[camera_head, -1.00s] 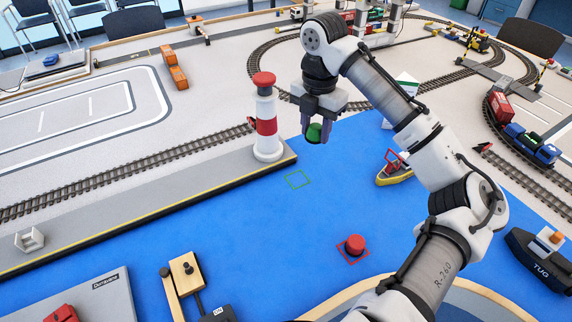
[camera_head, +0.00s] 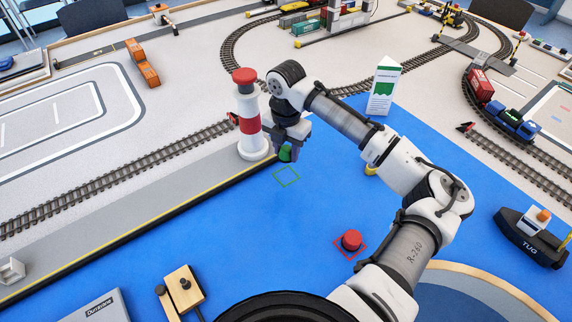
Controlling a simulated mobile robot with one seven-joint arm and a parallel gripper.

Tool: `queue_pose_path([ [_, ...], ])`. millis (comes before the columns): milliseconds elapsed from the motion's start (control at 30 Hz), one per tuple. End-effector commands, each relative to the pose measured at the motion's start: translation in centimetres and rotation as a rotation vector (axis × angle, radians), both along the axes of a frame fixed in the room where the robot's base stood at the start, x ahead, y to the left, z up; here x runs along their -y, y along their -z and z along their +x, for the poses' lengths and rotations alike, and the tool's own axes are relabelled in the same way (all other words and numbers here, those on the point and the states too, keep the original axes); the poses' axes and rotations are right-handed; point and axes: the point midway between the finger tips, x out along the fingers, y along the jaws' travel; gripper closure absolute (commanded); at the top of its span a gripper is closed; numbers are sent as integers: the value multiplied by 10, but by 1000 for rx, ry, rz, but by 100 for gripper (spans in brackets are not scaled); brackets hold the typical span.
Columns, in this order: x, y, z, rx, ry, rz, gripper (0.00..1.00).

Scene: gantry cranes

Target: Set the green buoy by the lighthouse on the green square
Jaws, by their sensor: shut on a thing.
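The green buoy (camera_head: 285,154) is between the fingers of my gripper (camera_head: 287,152), which is shut on it. The buoy is just beyond the green square outline (camera_head: 286,176) on the blue water surface. I cannot tell how high it is above the surface. The red-and-white lighthouse (camera_head: 249,122) stands upright at the end of the grey quay, close to the left of my gripper. The green square is empty. My gripper hides part of the buoy.
A red buoy (camera_head: 351,240) sits in a red square. A tug (camera_head: 532,238) is at the right. A white sign (camera_head: 383,86) stands behind my arm. The grey quay (camera_head: 130,222) edges the water. Blue water around the green square is clear.

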Motion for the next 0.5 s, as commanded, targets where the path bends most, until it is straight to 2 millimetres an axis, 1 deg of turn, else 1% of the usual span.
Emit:
queue_pose_path([
  [100, 0, 19, -1, -1, 1, 0, 87],
  [267, 0, 33, 0, -1, 0, 1, 87],
  [500, 0, 67, 0, -2, 0, 1, 87],
])
